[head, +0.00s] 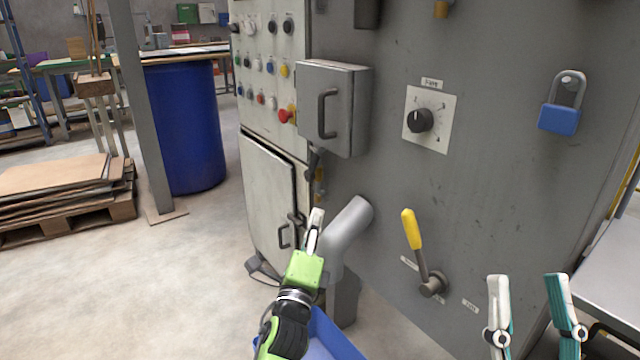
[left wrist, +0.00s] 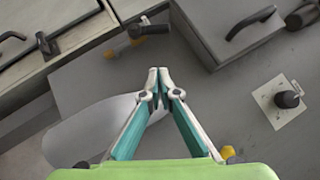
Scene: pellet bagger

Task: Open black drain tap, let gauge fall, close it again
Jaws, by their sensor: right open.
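A small tap with a black handle (head: 315,160) and brass-coloured parts sits in the gap beside the light cabinet, below the grey box. It also seems to show in the left wrist view (left wrist: 150,30), beyond my fingertips. My left gripper (head: 317,217) is in front of the bent grey pipe (head: 347,232), below the tap and apart from it. In the left wrist view its fingertips (left wrist: 159,72) meet with nothing visible between them. My right gripper (head: 528,282) is open and empty at the lower right. I cannot make out a gauge in either view.
A yellow-handled lever (head: 412,230) sticks out of the grey panel between my grippers. The grey box (head: 345,110) with a handle juts out above the left gripper. A blue bin (head: 335,338) is low at the front. A black knob (head: 420,120) is on the panel.

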